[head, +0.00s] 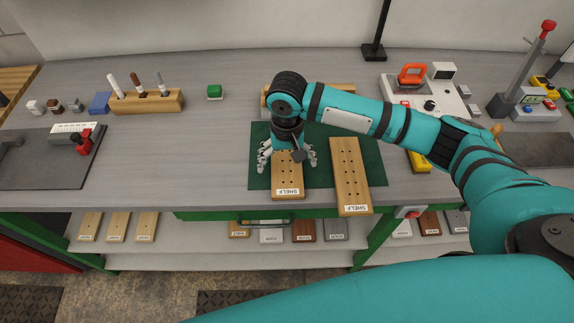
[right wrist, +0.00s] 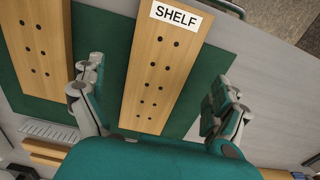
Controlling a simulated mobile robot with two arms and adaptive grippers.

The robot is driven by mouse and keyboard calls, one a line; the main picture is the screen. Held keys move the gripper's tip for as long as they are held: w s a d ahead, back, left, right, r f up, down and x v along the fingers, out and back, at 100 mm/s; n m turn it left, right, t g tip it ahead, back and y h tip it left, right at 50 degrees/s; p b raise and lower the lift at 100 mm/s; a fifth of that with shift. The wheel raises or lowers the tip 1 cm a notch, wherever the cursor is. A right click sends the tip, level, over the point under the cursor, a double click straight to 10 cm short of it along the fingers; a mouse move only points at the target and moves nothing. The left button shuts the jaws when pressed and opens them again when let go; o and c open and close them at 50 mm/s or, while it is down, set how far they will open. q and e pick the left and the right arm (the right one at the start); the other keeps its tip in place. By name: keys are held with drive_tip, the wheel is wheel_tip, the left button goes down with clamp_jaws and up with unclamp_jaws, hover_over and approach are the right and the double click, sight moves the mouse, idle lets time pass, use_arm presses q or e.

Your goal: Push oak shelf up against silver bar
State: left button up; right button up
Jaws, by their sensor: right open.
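Two light wooden boards labelled SHELF lie on a green mat. The left board (head: 287,180) is under my right gripper (head: 287,158), and the right board (head: 350,175) lies to its right, its near end past the mat's edge. In the right wrist view, the board (right wrist: 163,65) below the gripper (right wrist: 155,105) lies between the two open fingers, apart from both. The other board (right wrist: 38,45) is at the left there. A silver strip, likely the silver bar (right wrist: 48,131), shows past the boards' far ends, partly hidden by my gripper. My left gripper is not in view.
The green mat (head: 262,145) lies on a grey bench (head: 190,155). A wooden block (head: 340,90) stands behind it, partly covered by my arm. Devices stand at the back right.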

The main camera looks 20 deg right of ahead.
sight(287, 171)
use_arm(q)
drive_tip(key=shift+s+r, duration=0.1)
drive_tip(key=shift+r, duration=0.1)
use_arm(e)
drive_tip(key=shift+f, duration=1.75)
drive_tip(key=shift+c, duration=0.4)
